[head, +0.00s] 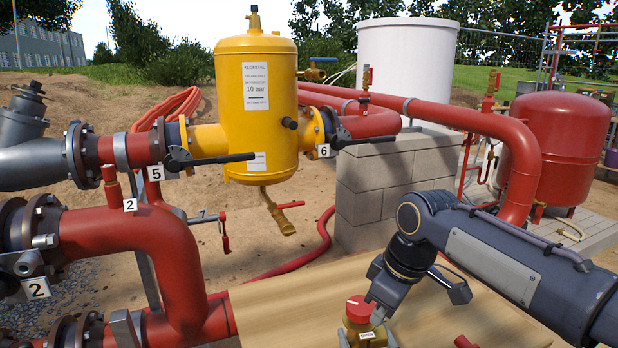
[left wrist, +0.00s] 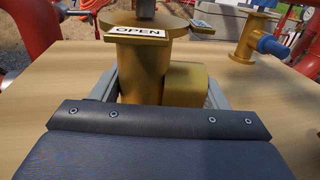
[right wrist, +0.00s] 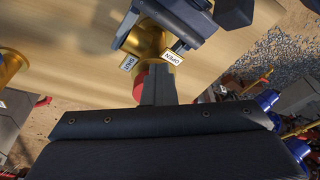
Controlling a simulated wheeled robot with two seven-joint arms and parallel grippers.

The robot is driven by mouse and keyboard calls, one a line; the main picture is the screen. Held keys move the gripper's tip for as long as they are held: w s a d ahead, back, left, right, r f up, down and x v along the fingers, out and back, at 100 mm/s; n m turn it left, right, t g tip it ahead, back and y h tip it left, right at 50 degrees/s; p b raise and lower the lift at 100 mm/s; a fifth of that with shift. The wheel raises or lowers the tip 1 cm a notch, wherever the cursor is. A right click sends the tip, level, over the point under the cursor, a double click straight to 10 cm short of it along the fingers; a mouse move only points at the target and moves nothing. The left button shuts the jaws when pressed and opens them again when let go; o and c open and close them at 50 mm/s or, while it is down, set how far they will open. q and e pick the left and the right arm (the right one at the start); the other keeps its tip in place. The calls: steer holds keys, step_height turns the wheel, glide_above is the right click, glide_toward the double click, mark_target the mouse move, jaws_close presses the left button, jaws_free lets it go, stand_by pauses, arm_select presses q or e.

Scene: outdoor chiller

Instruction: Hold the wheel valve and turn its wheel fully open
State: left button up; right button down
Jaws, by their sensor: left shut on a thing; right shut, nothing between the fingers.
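The brass wheel valve (head: 351,334) stands on a wooden board at the bottom of the head view, with its red wheel (head: 358,309) on top. The left wrist view shows its brass body (left wrist: 143,75) and an OPEN plate (left wrist: 138,32). My left gripper (left wrist: 162,92) is shut on the body, one finger on each side. My right gripper (right wrist: 158,75) is shut and empty, its fingertips beside the red wheel (right wrist: 139,85); I cannot tell if they touch it. The wheel is mostly hidden there.
A second brass fitting with a blue part (left wrist: 272,45) stands behind the valve to the right. Red pipes (head: 170,250) run at the left, and a yellow tank (head: 256,130) stands behind. Grey blocks (head: 375,190) carry a white tank. The board (head: 285,305) left of the valve is clear.

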steer(key=shift+w+d, duration=0.65)
steer(key=shift+w, duration=0.2)
arm_select(q)
steer(key=shift+s+d, duration=0.1)
arm_select(e)
steer(key=shift+w+d, duration=0.1)
steer(key=shift+w, duration=0.2)
steer(key=a+v, duration=0.1)
steer(key=v, duration=0.5)
steer(key=shift+w+d, duration=0.25)
steer(key=shift+d, duration=0.1)
steer(key=shift+a+r, duration=0.1)
steer(key=shift+r, duration=0.05)
step_height(320, 180, down, 6)
steer(key=s+a, duration=0.2)
steer(key=shift+s+a, duration=0.15)
steer(key=shift+s, duration=0.15)
stand_by(0.6)
